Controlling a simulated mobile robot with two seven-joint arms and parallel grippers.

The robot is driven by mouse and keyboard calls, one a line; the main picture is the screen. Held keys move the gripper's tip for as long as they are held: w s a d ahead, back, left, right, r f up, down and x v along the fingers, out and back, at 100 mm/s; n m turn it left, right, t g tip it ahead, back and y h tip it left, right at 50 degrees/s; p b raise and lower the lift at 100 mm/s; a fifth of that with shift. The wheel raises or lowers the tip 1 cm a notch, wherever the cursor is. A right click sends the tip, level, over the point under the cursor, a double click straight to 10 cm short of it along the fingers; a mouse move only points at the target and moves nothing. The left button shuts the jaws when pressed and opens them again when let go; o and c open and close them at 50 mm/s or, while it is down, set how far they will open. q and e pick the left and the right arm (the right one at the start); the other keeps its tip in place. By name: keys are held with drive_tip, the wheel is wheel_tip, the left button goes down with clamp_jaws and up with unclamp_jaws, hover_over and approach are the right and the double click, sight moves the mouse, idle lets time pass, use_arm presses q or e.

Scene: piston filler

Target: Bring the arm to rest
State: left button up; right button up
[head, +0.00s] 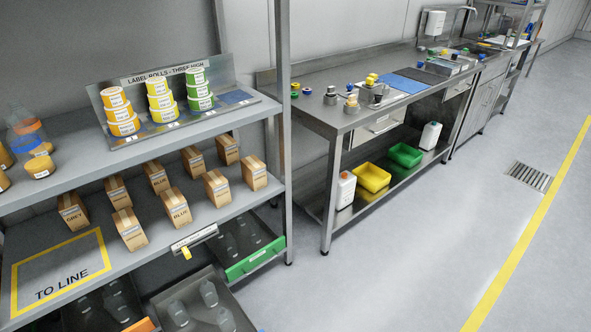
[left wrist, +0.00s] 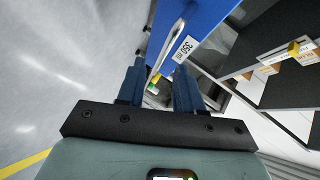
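My left gripper (left wrist: 160,66) shows in the left wrist view with its two dark blue fingers spread apart. Nothing is clamped between them. A blue drawer front (left wrist: 203,22) with a "350 ml" label (left wrist: 185,49) lies just past the fingertips. Its pale bar handle (left wrist: 172,45) runs down into the gap between the fingers. I cannot tell whether a finger touches it. Neither gripper shows in the head view.
In the head view a shelf rack (head: 150,237) holds small cartons and label rolls. A green-fronted drawer (head: 255,259) sits low in it, pulled partly out. A steel workbench (head: 345,117) stands beyond. The grey floor (head: 420,250) at right is clear.

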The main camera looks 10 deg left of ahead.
use_arm(q)
drive_tip(key=w+d+r+n+g, duration=0.2)
drive_tip(key=w+r+n+g, duration=0.3)
drive_tip(key=n, duration=0.5)
drive_tip(key=s+d+r+n+g+h, duration=0.4)
drive_tip(key=s+d+r+n+g, duration=0.3)
drive_tip(key=s+d+r, duration=0.35)
drive_tip(key=s+d+r+g+p, duration=0.1)
drive_tip(key=s+d+r+p, duration=0.1)
drive_tip(key=r+p, duration=0.7)
drive_tip(key=s+d+r+g+h+p, duration=0.1)
drive_tip(key=s+r+p, duration=0.3)
drive_tip(key=r+p, duration=0.6)
drive_tip(key=shift+d+r+g+h, duration=0.3)
drive_tip(key=shift+d+r+g, duration=0.4)
drive_tip(key=shift+d+r, duration=0.1)
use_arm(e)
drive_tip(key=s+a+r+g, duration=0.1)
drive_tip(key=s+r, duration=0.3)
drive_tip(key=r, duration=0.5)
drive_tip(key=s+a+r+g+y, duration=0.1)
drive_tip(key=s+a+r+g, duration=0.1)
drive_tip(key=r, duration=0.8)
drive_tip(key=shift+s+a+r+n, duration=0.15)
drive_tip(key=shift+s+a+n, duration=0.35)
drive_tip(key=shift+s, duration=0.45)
